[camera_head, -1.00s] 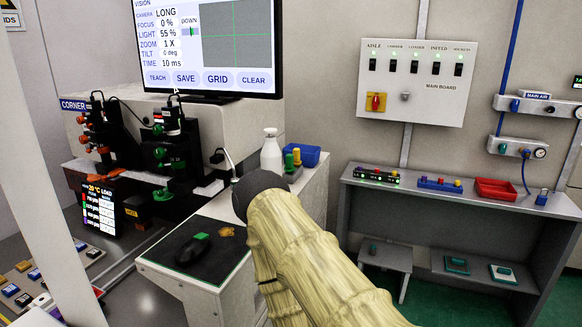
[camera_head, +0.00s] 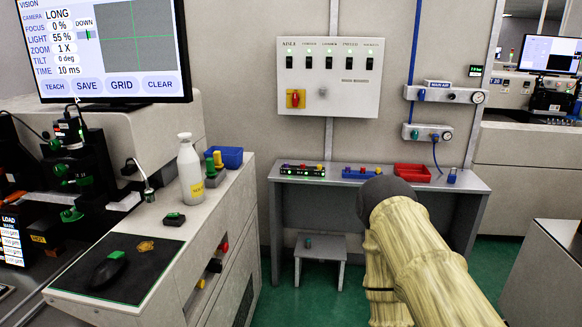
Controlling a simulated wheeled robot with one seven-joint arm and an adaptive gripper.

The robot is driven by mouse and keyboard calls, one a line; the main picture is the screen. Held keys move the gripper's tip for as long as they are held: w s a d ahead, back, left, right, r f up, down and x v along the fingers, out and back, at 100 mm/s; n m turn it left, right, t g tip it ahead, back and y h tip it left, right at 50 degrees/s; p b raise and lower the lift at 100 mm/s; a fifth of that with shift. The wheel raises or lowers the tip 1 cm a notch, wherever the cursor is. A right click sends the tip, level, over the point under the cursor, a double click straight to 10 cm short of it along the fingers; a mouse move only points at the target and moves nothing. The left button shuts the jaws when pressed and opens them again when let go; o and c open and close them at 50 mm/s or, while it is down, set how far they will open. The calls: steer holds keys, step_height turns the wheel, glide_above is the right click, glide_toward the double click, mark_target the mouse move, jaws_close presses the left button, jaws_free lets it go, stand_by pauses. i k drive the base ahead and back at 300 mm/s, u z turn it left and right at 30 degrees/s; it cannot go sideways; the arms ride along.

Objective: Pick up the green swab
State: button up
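A small green-topped piece (camera_head: 218,158), which may be the green swab, stands upright beside a yellow-topped one (camera_head: 209,165). Both are in a small grey holder (camera_head: 215,179) on the white cabinet at left, between a white bottle and a blue bin. My arm, in a cream ribbed sleeve with a dark rounded end, crosses the lower right in front of the grey bench. My gripper itself does not show. The arm is well to the right of the holder and touches nothing that I can see.
The white bottle (camera_head: 190,170) stands just left of the holder and the blue bin (camera_head: 229,157) just behind it. A mouse (camera_head: 108,268) lies on a dark mat in front. A grey bench (camera_head: 460,184) holds a red tray (camera_head: 412,172). Green floor is open between cabinet and bench.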

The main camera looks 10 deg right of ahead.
mark_target(210, 172)
steer(key=z, duration=1.3)
steer(key=i, duration=3)
steer(key=u, duration=3)
